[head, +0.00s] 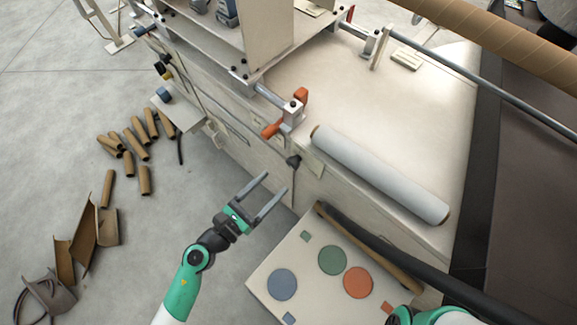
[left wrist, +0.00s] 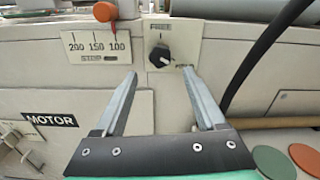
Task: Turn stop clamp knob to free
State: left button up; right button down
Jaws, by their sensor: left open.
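The stop clamp knob (left wrist: 160,57) is black and round, on a pale plate marked FREE (left wrist: 175,37) on the machine's front panel. It also shows as a small dark knob (head: 293,161) in the head view. My left gripper (head: 276,181) is open and empty, its fingers pointing at the panel. In the left wrist view the left gripper (left wrist: 160,71) has its fingertips on either side of and slightly below the knob; contact cannot be told. The knob's exact pointer angle is too small to read. My right gripper is out of view.
A STOP scale plate (left wrist: 95,46) and an orange handle (left wrist: 105,11) are left of the knob. A black cable (left wrist: 262,50) hangs to its right. A white roll (head: 380,174) lies on the machine top. A board with coloured discs (head: 331,260) stands below; cardboard tubes (head: 131,140) lie on the floor.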

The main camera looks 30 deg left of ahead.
aim_at(290, 166)
pick_arm(q)
jog(key=x, duration=0.7)
jog(key=shift+w, duration=0.2)
jog(key=shift+d, duration=0.1)
grip_shut()
